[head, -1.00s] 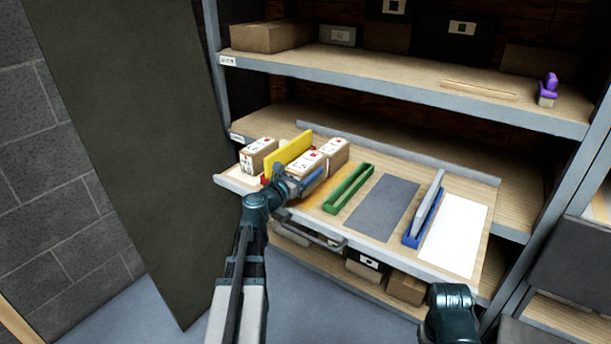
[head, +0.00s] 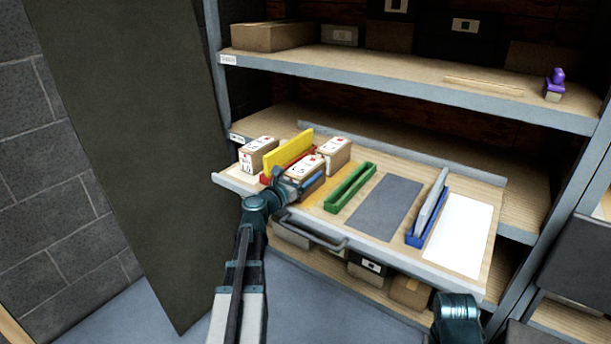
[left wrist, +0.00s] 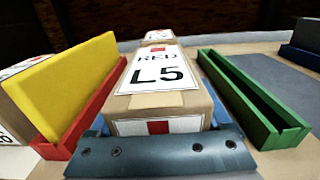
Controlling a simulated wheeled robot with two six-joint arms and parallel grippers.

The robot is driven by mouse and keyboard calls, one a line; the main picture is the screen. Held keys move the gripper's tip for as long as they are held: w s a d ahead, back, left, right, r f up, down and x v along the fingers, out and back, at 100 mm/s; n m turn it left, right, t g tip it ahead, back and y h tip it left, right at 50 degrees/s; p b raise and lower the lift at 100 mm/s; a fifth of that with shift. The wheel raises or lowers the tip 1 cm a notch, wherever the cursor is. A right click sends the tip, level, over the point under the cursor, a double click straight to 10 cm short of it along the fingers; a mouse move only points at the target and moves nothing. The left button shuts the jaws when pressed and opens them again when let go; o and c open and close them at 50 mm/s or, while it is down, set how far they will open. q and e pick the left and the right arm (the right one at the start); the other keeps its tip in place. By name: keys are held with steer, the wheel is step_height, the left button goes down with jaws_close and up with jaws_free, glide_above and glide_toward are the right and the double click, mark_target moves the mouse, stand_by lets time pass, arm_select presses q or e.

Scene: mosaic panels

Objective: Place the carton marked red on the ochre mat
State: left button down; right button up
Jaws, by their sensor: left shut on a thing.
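My left gripper (head: 296,186) is shut on a brown carton (head: 304,170) with a white label. In the left wrist view the held carton (left wrist: 160,85) reads "RED L5" and has a red square. The carton is upright, over or on the ochre mat (head: 325,194); I cannot tell whether its bottom touches. The mat shows to the right of the carton and is partly hidden by it and my gripper. A second carton (head: 335,152) stands behind it, and a third (head: 257,155) at the far left.
A yellow panel (head: 288,149) in a red holder stands close left of the held carton. A green holder (head: 350,188) is to the right, then a grey mat (head: 385,208), a blue holder (head: 428,215) with a pale panel, and a white mat (head: 457,236). A shelf hangs above.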

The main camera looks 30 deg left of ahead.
arm_select(q)
jaws_free()
steer(key=shift+f, duration=0.1)
steer(key=shift+s+r, duration=0.15)
steer(key=shift+r, duration=0.05)
steer(key=s, duration=1.1)
steer(key=shift+s+a, duration=0.35)
steer(key=shift+a, duration=0.1)
steer(key=shift+f, duration=0.1)
